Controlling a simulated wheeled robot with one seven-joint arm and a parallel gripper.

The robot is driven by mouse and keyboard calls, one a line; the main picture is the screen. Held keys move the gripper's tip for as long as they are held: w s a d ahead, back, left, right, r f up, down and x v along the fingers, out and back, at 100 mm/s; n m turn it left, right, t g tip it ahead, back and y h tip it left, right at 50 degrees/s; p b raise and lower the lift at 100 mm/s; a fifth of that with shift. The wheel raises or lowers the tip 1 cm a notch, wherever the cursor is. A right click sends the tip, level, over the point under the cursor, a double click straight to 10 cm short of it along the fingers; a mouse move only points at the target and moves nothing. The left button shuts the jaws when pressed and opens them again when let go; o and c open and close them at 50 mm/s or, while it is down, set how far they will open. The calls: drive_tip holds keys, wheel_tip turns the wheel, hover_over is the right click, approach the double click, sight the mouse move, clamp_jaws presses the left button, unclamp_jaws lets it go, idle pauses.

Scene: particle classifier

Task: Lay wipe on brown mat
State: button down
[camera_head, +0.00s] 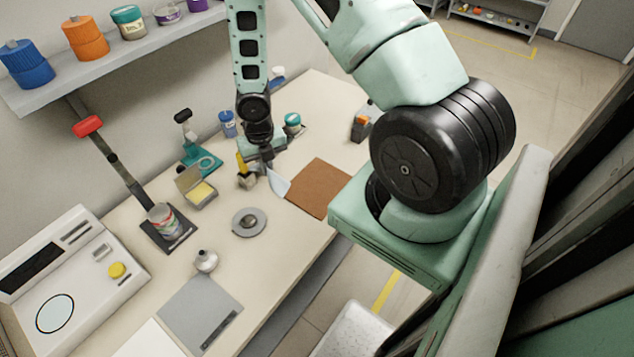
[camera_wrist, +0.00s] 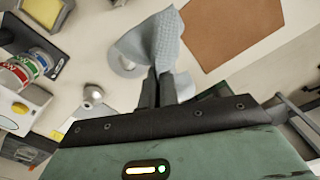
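The wipe (camera_wrist: 152,42) is a pale blue textured cloth at my fingertips in the wrist view. It also shows in the head view (camera_head: 279,183), hanging at the left edge of the brown mat. The brown mat (camera_head: 320,188) lies flat and bare on the table; it is at the upper right in the wrist view (camera_wrist: 232,30). My gripper (camera_wrist: 157,80) has its fingers close together with the wipe pinched between them. In the head view my gripper (camera_head: 262,168) is just left of the mat. The wipe partly hides a grey round dish behind it in the wrist view.
A round grey dish (camera_head: 249,222) stands left of the mat. A box with a yellow sponge (camera_head: 201,191), a silver funnel-shaped piece (camera_head: 206,260) and a striped can (camera_head: 164,219) are farther left. A small orange-and-grey item (camera_head: 360,127) and a teal-lidded jar (camera_head: 293,123) stand behind the mat.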

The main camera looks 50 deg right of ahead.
drive_tip(key=s+d+f+b, duration=0.1)
drive_tip(key=s+d+f, duration=0.1)
drive_tip(key=d, duration=0.5)
drive_tip(key=s+d+f+b, duration=0.1)
drive_tip(key=s+d+f, duration=0.1)
drive_tip(key=s+d, duration=0.2)
drive_tip(key=d, duration=0.2)
drive_tip(key=shift+s+d+f, duration=0.2)
drive_tip(key=shift+s+d, duration=0.1)
drive_tip(key=shift+d, duration=0.1)
drive_tip(key=w+d+f+n, duration=0.2)
drive_tip(key=w+d+n, duration=0.35)
drive_tip(key=n, duration=0.95)
drive_tip(key=a+f, duration=0.1)
drive_tip(key=s+a+f, duration=0.1)
drive_tip(key=f, duration=0.1)
drive_tip(key=s+a+f, duration=0.1)
drive_tip(key=f, duration=0.1)
drive_tip(key=shift+a, duration=0.25)
drive_tip(key=shift+s+a+f, duration=0.25)
drive_tip(key=shift+s+a, duration=0.4)
drive_tip(key=shift+s, duration=0.45)
drive_tip(key=shift+s+a+f, duration=0.3)
drive_tip(key=shift+s+a, duration=0.35)
drive_tip(key=shift+s, duration=0.5)
drive_tip(key=shift+s+a+f, duration=0.25)
drive_tip(key=shift+s+a, duration=0.4)
drive_tip(key=shift+s, duration=0.45)
